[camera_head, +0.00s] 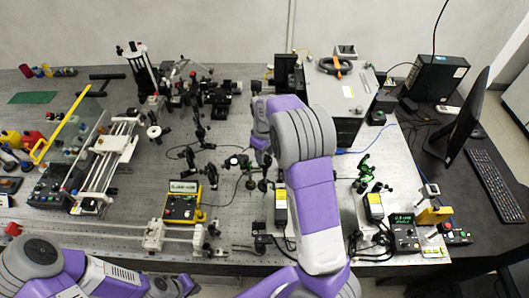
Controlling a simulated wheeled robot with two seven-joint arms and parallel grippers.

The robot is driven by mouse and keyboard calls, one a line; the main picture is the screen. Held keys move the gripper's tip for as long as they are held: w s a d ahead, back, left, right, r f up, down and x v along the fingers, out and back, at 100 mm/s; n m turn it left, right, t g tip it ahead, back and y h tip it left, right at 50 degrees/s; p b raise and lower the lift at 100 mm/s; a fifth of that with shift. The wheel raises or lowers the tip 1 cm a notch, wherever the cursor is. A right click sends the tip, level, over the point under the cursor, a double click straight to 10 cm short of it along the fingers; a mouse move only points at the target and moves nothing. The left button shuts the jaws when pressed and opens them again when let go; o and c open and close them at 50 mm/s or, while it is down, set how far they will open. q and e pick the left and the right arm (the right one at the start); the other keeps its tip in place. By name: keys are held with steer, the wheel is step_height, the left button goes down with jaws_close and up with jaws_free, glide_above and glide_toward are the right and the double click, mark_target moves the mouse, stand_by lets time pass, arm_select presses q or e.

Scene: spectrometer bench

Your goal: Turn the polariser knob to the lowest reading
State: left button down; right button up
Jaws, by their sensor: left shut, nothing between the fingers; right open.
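A yellow-framed meter (181,202) with a lit display stands on the optical bench left of centre; its digits are too small to read. Several dark post-mounted optics, including one mount (200,133), stand behind it. I cannot tell which mount carries the polariser knob. My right gripper (263,168) points down among the small mounts at the centre, right of the meter, and is open. Its fingertips are small and partly hidden, and I cannot tell whether they touch anything. My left gripper (186,284) is low at the front edge, shut and empty, apart from the bench optics.
A linear stage (113,147) and a yellow bar (62,124) stand at the left. A box with a green display (402,219) is at the right, near a monitor (468,115) and a keyboard (494,185). Cables cross the centre. My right arm hides part of the bench.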

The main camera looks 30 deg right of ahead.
steer(key=shift+s, duration=0.2)
steer(key=shift+w+f, duration=0.1)
steer(key=shift+w, duration=0.1)
steer(key=c, duration=0.4)
jaws_close()
steer(key=shift+n, duration=0.3)
